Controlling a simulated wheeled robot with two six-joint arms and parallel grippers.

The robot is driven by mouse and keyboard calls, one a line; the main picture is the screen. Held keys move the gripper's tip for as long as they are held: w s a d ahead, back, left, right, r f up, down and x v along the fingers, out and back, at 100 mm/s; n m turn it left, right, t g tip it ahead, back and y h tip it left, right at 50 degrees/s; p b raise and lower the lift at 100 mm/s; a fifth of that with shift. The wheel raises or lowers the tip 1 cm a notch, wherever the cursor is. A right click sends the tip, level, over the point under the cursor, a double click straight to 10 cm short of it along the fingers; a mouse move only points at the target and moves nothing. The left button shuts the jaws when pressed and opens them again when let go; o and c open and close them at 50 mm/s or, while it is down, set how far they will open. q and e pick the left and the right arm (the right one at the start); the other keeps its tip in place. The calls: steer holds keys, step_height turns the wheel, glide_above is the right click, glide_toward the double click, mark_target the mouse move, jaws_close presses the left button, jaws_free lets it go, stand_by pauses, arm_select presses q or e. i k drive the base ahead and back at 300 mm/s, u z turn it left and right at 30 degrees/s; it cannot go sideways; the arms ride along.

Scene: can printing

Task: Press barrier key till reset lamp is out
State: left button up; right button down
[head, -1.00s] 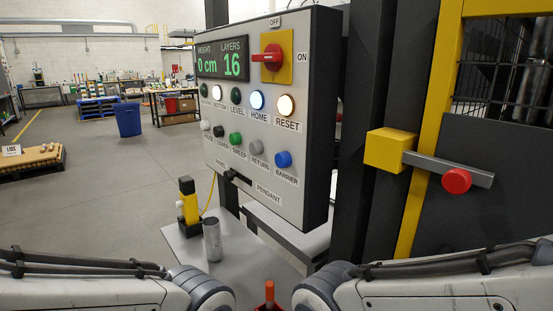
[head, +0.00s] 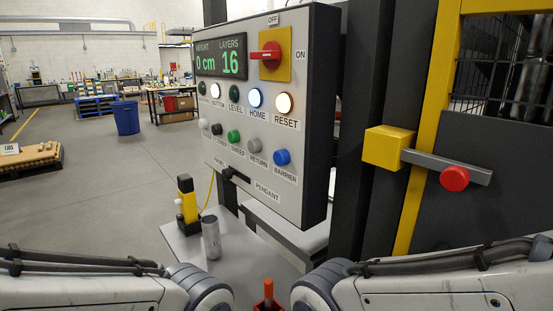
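The control panel (head: 250,190) stands upright in front of me. Its blue barrier key (head: 282,157) is in the lower row at the right, above the BARRIER label. The round reset lamp (head: 284,104), above the RESET label, glows warm white. Nothing touches the barrier key. Both of my forearms come in along the bottom edge, but my left and right grippers are out of the picture, so their fingers cannot be seen.
The display (head: 221,57) reads 0 cm and 16 layers. A red rotary switch (head: 266,54) sits at the top. A yellow pendant (head: 187,203) and a grey cylinder (head: 211,238) stand on the shelf below. A gate latch with a red knob (head: 454,178) is at the right.

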mark_target(282, 157)
steer(key=z, duration=2.05)
steer(key=k, duration=1.2)
steer(key=u, duration=1.55)
steer(key=i, duration=0.5)
steer(key=z, duration=0.1)
